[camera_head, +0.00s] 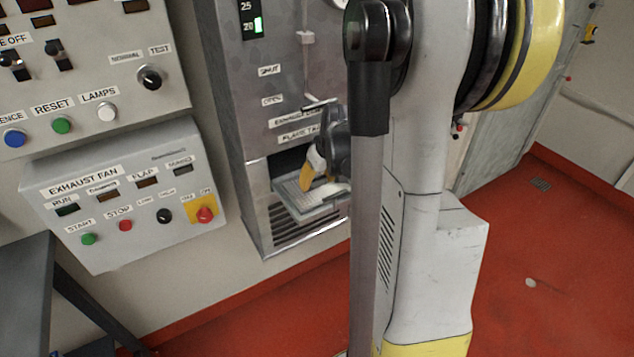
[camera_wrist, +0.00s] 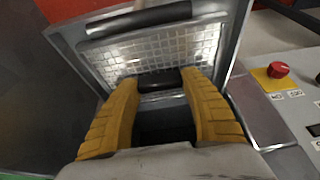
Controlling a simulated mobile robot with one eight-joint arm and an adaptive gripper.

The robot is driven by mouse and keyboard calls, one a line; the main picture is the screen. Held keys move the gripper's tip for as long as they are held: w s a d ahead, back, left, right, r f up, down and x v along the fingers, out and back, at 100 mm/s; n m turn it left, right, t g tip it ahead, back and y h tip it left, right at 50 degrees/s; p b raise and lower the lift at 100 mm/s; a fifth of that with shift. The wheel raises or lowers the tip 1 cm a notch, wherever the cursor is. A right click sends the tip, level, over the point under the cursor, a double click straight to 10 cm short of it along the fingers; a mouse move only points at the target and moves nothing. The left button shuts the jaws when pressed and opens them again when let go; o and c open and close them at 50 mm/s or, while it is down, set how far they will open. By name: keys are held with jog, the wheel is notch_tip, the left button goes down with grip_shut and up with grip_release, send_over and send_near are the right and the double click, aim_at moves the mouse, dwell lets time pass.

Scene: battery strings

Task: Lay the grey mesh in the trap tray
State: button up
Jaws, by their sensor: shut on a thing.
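The grey mesh (camera_wrist: 150,57) is a silver grid panel with a dark grip bar (camera_wrist: 160,80) at its near edge in the wrist view. It lies within the walls of the trap tray (camera_wrist: 236,38), roughly level; I cannot tell whether it rests fully on the tray floor. My gripper (camera_wrist: 160,88) has yellow fingers on either side of the dark bar and is shut on the mesh. In the head view the tray (camera_head: 322,209) sticks out of the cabinet slot, with the mesh (camera_head: 291,190) showing beside my gripper (camera_head: 305,186). My arm hides the tray's right end.
A dark handle bar (camera_wrist: 138,18) runs along the tray's outer edge. The steel cabinet (camera_head: 235,90) rises above the slot. The exhaust fan panel (camera_head: 120,200) with buttons and a red knob (camera_head: 204,214) stands left of the tray. Red floor lies below.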

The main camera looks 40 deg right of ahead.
jog(key=shift+f, duration=0.15)
jog(key=o, duration=1.4)
